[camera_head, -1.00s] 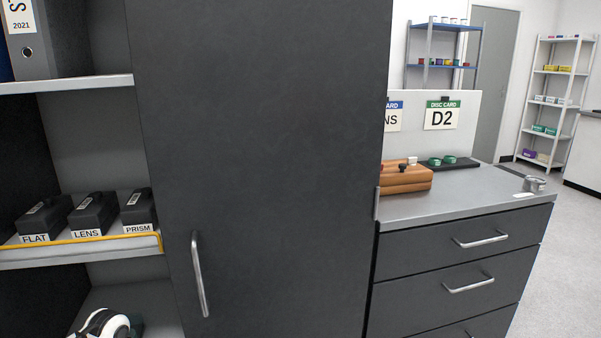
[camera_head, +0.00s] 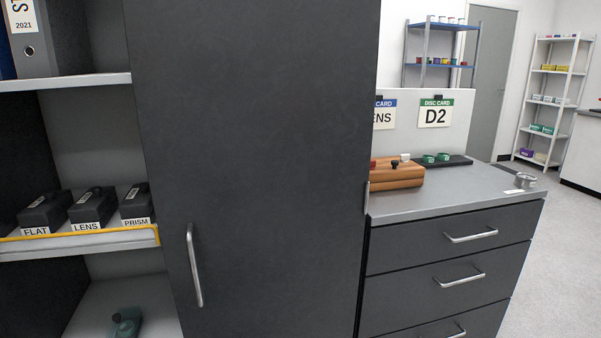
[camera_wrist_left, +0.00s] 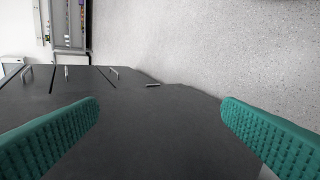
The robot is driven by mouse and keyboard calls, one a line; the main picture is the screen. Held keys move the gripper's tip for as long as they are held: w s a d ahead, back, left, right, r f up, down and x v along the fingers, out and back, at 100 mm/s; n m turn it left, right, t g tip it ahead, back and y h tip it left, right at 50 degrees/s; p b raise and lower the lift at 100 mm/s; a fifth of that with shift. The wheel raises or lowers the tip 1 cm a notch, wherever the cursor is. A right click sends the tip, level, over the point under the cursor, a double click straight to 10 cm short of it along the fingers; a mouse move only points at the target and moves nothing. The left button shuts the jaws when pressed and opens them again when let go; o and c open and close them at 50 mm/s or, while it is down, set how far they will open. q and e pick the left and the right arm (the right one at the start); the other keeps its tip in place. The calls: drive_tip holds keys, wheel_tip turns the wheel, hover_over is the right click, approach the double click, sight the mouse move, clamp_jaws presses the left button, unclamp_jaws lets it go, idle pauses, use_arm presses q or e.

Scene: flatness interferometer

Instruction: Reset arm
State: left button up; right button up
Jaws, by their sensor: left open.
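My left gripper (camera_wrist_left: 160,135) shows in the left wrist view as two green ribbed fingers, wide apart with nothing between them. Beyond them are a dark cabinet front (camera_wrist_left: 150,110) with handles and the speckled grey floor (camera_wrist_left: 200,45). Neither gripper shows in the head view now. My right gripper is in no view.
A tall dark door (camera_head: 255,130) with a bar handle (camera_head: 194,265) is shut. Left shelves hold FLAT, LENS and PRISM boxes (camera_head: 92,208); a dark green object (camera_head: 126,323) sits below. The right counter (camera_head: 450,195) holds a wooden block (camera_head: 397,176). Floor is clear.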

use_arm(q)
drive_tip(key=s+a+f+n+t+y, duration=0.25)
drive_tip(key=s+f+n+y, duration=0.3)
drive_tip(key=f+n, duration=0.5)
drive_tip(key=s+a+f+n+t+y, duration=0.2)
drive_tip(key=s+f+n+t+y, duration=0.15)
drive_tip(key=s+f+n, duration=0.7)
drive_tip(key=s+f+n+g, duration=0.4)
drive_tip(key=s+n+g, duration=0.15)
drive_tip(key=s, duration=0.35)
drive_tip(key=s+d+f+n+g, duration=0.2)
drive_tip(key=s+d+f+g, duration=0.1)
drive_tip(key=s, duration=0.6)
drive_tip(key=s+a+r+p, duration=0.3)
drive_tip(key=s+r+p, duration=0.2)
drive_tip(key=s+p, duration=0.6)
drive_tip(key=p, duration=0.3)
drive_tip(key=shift+r, duration=0.4)
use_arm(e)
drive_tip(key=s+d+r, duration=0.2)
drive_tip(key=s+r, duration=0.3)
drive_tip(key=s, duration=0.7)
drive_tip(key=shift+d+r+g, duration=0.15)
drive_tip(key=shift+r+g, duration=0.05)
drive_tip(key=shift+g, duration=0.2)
